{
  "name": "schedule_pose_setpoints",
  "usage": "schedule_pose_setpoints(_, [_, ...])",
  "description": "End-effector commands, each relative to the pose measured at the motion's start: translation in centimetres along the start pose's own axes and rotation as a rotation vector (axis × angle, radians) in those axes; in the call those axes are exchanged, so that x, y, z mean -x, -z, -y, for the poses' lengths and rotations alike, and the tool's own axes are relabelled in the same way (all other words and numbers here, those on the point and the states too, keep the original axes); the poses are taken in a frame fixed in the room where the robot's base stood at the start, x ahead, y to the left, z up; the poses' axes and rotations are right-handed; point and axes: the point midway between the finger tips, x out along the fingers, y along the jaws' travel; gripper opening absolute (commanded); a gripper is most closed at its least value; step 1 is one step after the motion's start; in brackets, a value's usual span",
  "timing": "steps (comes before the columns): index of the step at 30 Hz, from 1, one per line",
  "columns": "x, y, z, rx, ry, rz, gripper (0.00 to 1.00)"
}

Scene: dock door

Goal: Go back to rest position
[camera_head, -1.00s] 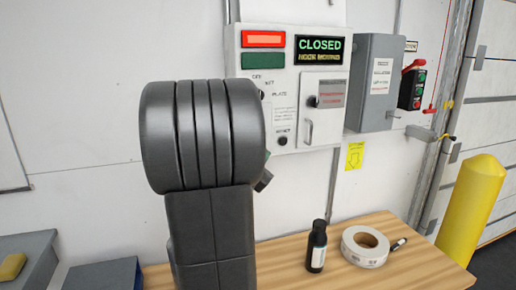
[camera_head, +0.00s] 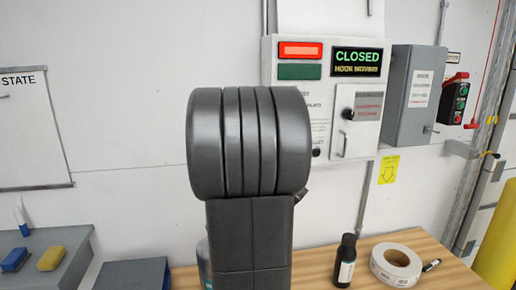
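My own dark grey arm stands upright in the middle of the head view and covers part of the wall and bench behind it. My gripper is not visible in this view; the arm hides it or it lies out of frame. The control panel (camera_head: 287,88) hangs on the white wall right of the arm. Its display (camera_head: 357,62) reads CLOSED, with a smaller line HOOK MOVING below. A red lamp (camera_head: 300,50) is lit at its top left. The panel's small door (camera_head: 357,140) looks shut.
A wooden bench (camera_head: 320,268) holds a black bottle (camera_head: 345,262) and a roll of labels (camera_head: 397,264). A grey box (camera_head: 413,95) and a red-handled switch (camera_head: 456,100) are on the wall. A yellow post (camera_head: 500,240) stands right.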

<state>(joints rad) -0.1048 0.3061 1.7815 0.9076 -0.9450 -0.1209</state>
Motion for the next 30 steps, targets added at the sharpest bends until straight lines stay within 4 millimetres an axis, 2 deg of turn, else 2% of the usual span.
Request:
schedule_pose_setpoints(6, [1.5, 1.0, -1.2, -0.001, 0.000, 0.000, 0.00])
schedule_pose_setpoints(12, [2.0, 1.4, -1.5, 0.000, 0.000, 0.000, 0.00])
schedule_pose_setpoints(23, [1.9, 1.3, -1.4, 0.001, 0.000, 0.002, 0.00])
schedule_pose_setpoints(30, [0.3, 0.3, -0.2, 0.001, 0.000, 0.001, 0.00])
